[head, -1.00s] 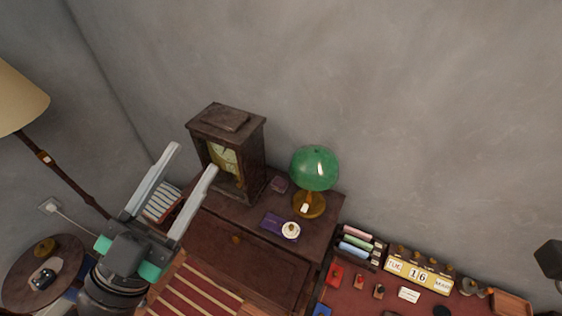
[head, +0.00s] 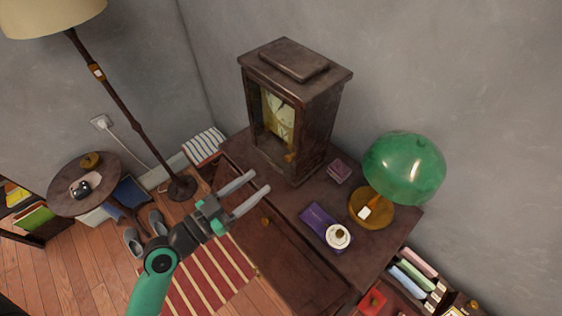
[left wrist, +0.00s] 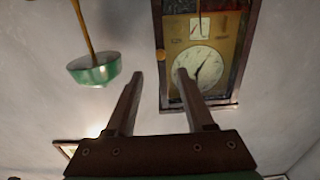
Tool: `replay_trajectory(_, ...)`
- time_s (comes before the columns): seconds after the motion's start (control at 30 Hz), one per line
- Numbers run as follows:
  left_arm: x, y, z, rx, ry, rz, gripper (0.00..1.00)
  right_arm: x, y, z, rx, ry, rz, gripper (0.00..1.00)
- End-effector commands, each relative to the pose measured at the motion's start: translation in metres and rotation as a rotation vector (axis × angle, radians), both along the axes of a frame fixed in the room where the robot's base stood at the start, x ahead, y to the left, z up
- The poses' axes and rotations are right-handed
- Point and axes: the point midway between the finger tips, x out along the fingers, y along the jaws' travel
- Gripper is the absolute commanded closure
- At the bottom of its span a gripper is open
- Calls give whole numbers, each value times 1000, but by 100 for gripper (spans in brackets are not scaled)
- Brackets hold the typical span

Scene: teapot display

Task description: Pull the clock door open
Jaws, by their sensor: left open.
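The dark wooden clock (head: 318,112) stands upright on a cabinet in the head view. Its glazed door (head: 275,120) faces left towards the front and appears shut. A small brass knob (head: 290,157) sits low on the door's right side. My left gripper (head: 260,180) is open and empty, in front of and below the clock, apart from the door. In the left wrist view the clock appears upside down, its white dial (left wrist: 200,75) behind the right finger. The knob (left wrist: 160,55) shows just beyond the gap between the fingertips (left wrist: 158,76). My right gripper is not in view.
A green lamp (head: 404,168) stands right of the clock on the cabinet (head: 285,260). A purple packet (head: 318,222) and a white cup (head: 338,237) lie nearer. A floor lamp (head: 125,97) and round side table (head: 115,172) stand left.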

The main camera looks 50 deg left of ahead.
Motion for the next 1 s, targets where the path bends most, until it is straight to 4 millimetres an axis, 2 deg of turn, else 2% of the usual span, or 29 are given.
replay_trajectory(0.03, 12, -1, 5, 1, -1, -6, 46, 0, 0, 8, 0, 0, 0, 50)
replay_trajectory(0.2, 51, 0, 4, 1, -2, -4, 46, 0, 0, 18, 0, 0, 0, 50)
replay_trajectory(0.33, 73, 1, 3, 1, -2, -2, 46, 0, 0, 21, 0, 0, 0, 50)
replay_trajectory(0.5, 87, 1, 1, 1, -1, -1, 46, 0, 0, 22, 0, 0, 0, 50)
replay_trajectory(0.73, 88, 2, 0, 0, -1, 0, 46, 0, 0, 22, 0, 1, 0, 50)
replay_trajectory(0.77, 88, 2, 0, 0, -1, 0, 50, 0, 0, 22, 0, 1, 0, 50)
replay_trajectory(1.0, 87, 2, 0, 1, -1, -1, 93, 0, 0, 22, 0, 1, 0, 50)
